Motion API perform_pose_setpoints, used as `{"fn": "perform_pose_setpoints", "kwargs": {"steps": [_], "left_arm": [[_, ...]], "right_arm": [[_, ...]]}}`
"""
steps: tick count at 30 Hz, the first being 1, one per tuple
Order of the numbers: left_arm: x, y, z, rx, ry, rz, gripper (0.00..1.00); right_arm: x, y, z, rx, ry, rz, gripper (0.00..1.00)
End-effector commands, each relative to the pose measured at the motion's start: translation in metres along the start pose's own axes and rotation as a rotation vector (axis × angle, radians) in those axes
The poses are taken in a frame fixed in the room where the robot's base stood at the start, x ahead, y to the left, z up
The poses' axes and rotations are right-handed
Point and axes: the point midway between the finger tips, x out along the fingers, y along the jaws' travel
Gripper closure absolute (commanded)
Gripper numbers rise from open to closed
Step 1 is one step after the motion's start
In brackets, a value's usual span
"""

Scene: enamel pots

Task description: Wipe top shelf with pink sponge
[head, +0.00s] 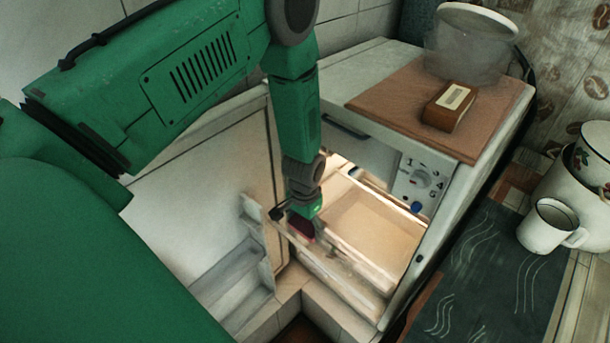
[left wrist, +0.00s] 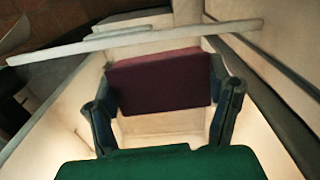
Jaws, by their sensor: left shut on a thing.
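My left gripper (head: 303,222) reaches down into the open, lit fridge. It is shut on the pink sponge (head: 301,229), which looks dark red here. In the left wrist view the sponge (left wrist: 160,82) sits between the two dark fingers of the gripper (left wrist: 163,92). The top shelf (head: 375,222) is a pale, lit surface just right of the sponge. A pale surface (left wrist: 165,124) also shows below the sponge in the left wrist view. Whether the sponge touches the shelf cannot be told. My right gripper is not in view.
The fridge door (head: 210,190) stands open at left, with door bins (head: 235,275). On the fridge top are a brown board (head: 400,97), a brown box (head: 449,107) and a lidded clear container (head: 468,50). A white mug (head: 547,226) stands at right. A pale bar (left wrist: 135,40) crosses beyond the sponge.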

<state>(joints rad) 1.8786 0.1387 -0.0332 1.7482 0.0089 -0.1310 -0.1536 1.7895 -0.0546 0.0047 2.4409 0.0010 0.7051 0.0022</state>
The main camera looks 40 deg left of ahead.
Motion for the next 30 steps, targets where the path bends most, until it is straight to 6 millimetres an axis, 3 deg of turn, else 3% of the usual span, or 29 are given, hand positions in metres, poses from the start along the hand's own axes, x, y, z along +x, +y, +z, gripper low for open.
{"fn": "perform_pose_setpoints", "kwargs": {"steps": [3,14,24,30], "left_arm": [[-0.011,0.0,0.0,0.0,0.001,0.0,0.73],[-0.012,0.0,-0.001,0.0,0.002,0.0,0.73],[-0.041,0.0,-0.001,0.0,0.003,0.0,0.73],[-0.04,0.0,-0.001,0.0,0.002,0.0,0.73]], "right_arm": [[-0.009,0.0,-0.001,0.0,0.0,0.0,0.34],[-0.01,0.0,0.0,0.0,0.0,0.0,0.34],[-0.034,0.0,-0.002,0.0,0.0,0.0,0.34],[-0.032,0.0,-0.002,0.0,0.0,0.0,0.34]]}}
